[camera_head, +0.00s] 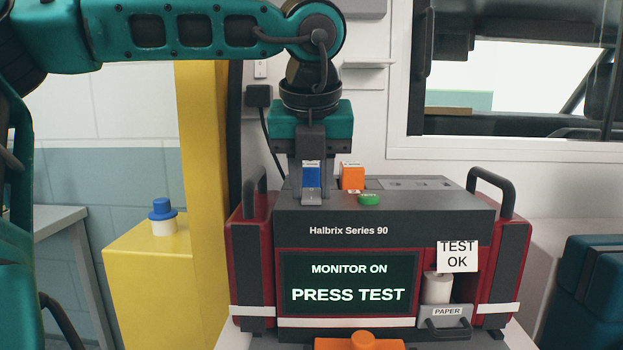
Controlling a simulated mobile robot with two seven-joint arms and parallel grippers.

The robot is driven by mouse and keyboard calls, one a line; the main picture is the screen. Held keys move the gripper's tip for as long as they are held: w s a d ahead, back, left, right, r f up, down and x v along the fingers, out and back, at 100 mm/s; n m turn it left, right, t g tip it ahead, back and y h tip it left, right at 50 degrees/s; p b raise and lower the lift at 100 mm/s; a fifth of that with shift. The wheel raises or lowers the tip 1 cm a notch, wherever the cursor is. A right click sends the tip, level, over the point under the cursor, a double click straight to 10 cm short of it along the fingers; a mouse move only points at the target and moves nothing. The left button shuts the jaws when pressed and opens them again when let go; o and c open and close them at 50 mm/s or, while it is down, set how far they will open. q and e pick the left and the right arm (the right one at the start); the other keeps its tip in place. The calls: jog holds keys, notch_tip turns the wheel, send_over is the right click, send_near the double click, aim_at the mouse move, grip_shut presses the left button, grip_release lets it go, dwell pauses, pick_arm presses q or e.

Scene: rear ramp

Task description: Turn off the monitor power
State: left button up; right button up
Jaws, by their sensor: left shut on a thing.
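The monitor (390,217) is a dark grey and red unit marked "Halbrix Series 90", standing upright in the middle of the head view. Its screen (345,284) is lit and reads "MONITOR ON" and "PRESS TEST". My left gripper (311,190) points down at the left of the monitor's top and is shut on a small blue part (312,174) with a white label too small to read. The finger hides much of the blue part. An orange block (352,176) and a green button (369,199) are to its right on the top. My right gripper is not in view.
A "TEST OK" tag (458,256) and a paper roll (438,288) are at the monitor's right front. Raised handles (491,188) flank the top. A yellow cabinet (160,275) at left bears a blue-capped white container (163,221). A teal case (588,290) stands at right.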

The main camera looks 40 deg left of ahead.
pick_arm(q)
grip_shut()
jog(key=p, duration=0.2)
jog(key=g+h+p, duration=0.1)
jog(key=shift+w+a+r+g+p, duration=0.2)
jog(key=shift+a+r+g+p, duration=0.1)
jog(key=shift+r+p, duration=0.1)
jog(key=shift+h, duration=0.3)
jog(key=shift+w+f+g+p, duration=0.1)
jog(key=shift+f+g+p, duration=0.2)
jog(key=shift+p, duration=0.1)
jog(key=shift+o, duration=1.8)
grip_release()
jog(key=o, duration=0.4)
jog(key=shift+c, duration=0.2)
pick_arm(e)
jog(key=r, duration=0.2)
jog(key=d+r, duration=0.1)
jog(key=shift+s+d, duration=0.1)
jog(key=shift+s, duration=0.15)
